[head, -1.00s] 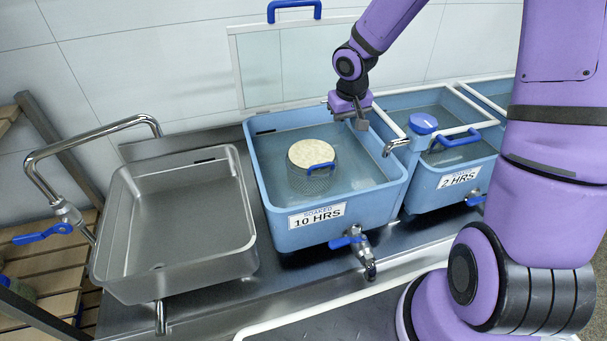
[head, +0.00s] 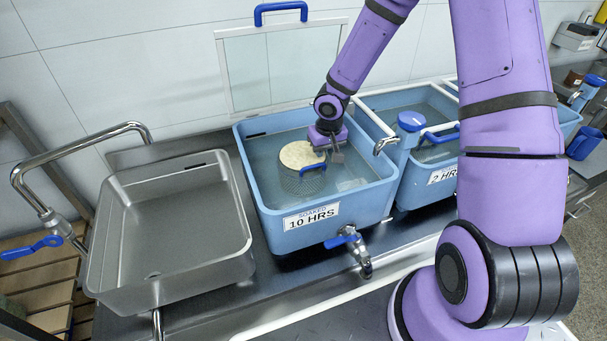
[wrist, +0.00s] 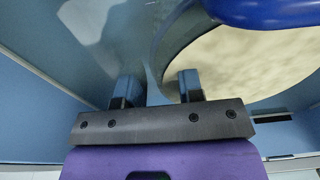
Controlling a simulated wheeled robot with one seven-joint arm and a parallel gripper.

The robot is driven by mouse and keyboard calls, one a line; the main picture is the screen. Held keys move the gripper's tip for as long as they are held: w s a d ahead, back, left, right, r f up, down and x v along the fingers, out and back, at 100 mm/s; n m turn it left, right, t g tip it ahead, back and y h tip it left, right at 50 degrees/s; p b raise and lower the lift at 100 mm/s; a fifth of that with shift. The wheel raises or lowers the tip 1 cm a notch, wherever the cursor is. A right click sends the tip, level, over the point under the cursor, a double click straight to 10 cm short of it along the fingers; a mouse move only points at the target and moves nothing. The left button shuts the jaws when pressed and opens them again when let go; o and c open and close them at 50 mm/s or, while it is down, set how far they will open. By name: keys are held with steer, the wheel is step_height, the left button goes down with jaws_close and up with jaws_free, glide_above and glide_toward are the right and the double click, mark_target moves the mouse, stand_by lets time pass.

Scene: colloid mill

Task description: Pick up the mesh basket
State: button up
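The mesh basket (head: 303,181) stands in the blue tub labelled 10 HRS (head: 376,198). It is full of pale contents and has a blue handle (head: 312,168) on its near right side. My gripper (head: 337,156) is low over the tub, just right of the basket top. In the wrist view the gripper's two fingers (wrist: 157,88) stand apart with nothing held between them. The basket's pale top (wrist: 245,65) and thick blue handle (wrist: 270,12) lie ahead and to the right there. The basket's rim passes near the right finger; I cannot tell if they touch.
An empty steel sink (head: 180,215) is at left with a curved pipe faucet. A second blue tub labelled 2 HRS (head: 440,178) is at right. A clear lid with a blue handle (head: 280,10) stands behind the 10 HRS tub. A tap (head: 350,243) sticks out in front.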

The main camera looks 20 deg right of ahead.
mark_target(324, 161)
steer(key=shift+w+f, duration=0.15)
steer(key=shift+f, duration=1.65)
jaws_close()
steer(key=shift+r, duration=0.1)
step_height(324, 161, up, 20)
steer(key=shift+r, duration=0.2)
